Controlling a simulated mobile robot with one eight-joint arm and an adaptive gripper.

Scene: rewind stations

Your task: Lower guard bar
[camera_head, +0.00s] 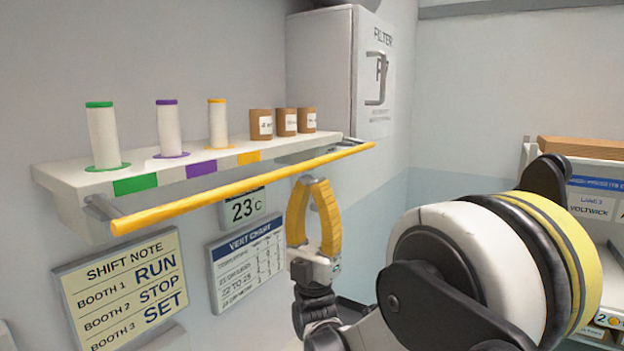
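The yellow guard bar (240,188) runs along the front of a wall shelf, from low left to the shelf's right end. It is held out from the shelf on an arm visible at the left. It sits a little below the level of the shelf top. My gripper (314,182) has yellow fingers pointing up, their tips just below the right part of the bar in the picture. The tips come together with an empty gap lower between the fingers, so it looks shut on nothing. I cannot tell how far in depth the tips are from the bar.
The shelf (75,184) bears green, purple and yellow-marked spools (103,138) and several small brown labelled containers (261,125). A filter cabinet (322,75) stands behind right. Below hang a shift note (125,290), a vent chart (247,262) and a 23°C display (242,208). A rack (590,170) is at right.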

